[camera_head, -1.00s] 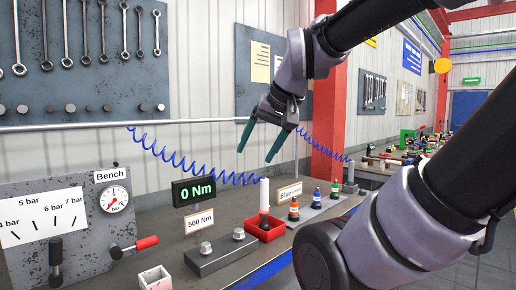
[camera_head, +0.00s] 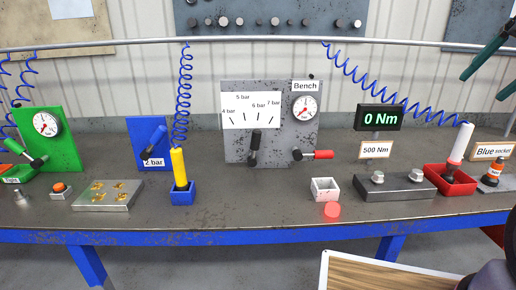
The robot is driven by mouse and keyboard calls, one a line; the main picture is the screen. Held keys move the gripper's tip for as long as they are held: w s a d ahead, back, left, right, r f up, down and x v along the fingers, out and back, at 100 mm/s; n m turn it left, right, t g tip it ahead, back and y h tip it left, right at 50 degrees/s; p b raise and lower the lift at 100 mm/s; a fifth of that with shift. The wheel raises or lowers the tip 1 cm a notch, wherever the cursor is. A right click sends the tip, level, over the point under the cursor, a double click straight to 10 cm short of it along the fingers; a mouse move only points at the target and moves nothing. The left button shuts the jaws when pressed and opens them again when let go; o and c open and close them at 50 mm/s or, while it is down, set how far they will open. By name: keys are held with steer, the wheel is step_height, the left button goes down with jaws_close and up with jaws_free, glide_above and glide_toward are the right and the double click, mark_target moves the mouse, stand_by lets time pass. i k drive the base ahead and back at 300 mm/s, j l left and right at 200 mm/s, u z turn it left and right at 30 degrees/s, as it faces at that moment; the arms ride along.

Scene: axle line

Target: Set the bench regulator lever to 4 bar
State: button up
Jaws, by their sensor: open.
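The bench regulator is a grey panel (camera_head: 270,150) labelled "Bench", standing on the bench in the middle of the head view. A red-handled lever (camera_head: 312,155) points right at the lower right. My gripper (camera_head: 486,82) is open and empty at the right edge, far from the regulator, partly out of view.
A green panel (camera_head: 52,140) with its own gauge and lever stands at the left. A yellow-handled tool (camera_head: 179,168) stands in a blue holder. Bench before the regulator is mostly clear.

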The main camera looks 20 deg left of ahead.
mark_target(256, 134)
steer(key=u, duration=0.45)
steer(key=i+l+u, duration=0.1)
steer(key=u, duration=0.35)
steer(key=l+u, duration=0.1)
steer(key=u, duration=0.35)
steer(key=l+u, duration=0.1)
steer(key=u, duration=0.35)
steer(key=i, duration=0.05)
